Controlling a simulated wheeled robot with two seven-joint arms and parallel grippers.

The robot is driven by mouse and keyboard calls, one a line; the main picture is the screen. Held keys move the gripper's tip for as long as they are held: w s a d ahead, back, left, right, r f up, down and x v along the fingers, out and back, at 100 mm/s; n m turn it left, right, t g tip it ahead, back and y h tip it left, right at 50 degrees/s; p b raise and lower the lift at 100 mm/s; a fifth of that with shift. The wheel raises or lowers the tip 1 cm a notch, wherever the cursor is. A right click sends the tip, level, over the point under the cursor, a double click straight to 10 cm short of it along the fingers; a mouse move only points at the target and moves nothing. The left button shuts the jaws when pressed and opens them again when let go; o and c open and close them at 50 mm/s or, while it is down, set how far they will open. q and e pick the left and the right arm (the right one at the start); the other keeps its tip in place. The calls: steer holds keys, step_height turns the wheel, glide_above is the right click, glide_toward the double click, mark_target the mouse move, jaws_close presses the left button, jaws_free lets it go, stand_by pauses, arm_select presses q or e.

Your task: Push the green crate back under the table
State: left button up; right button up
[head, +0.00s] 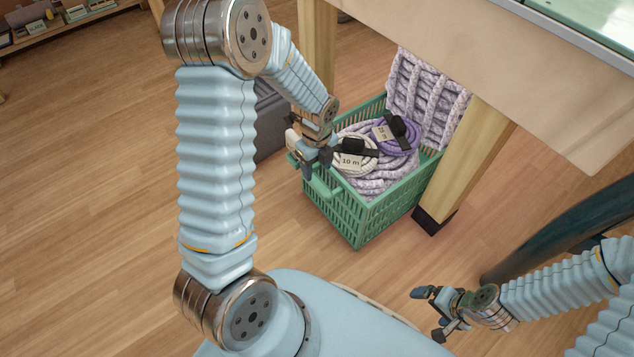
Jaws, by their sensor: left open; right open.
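The green crate (366,226) stands on the wooden floor, partly under the table (560,75), with its near end sticking out. Coiled ropes with labels lie in it, one white (343,142) and one purple (407,146). My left gripper (306,172) is open at the crate's near left rim, close to the green handle (326,186); I cannot tell whether it touches. My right gripper (428,312) is open and empty, low at the right, apart from the crate.
A wooden table leg (462,162) with a black foot stands close along the crate's right side. A grey box (268,120) stands left of the crate, partly hidden by my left arm. A shelf (60,28) is at the far left. Floor at the left is clear.

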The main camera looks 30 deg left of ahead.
mark_target(317, 181)
arm_select(q)
step_height(317, 181, down, 7)
steer(key=shift+f+b, duration=0.15)
steer(key=shift+b, duration=0.4)
jaws_close()
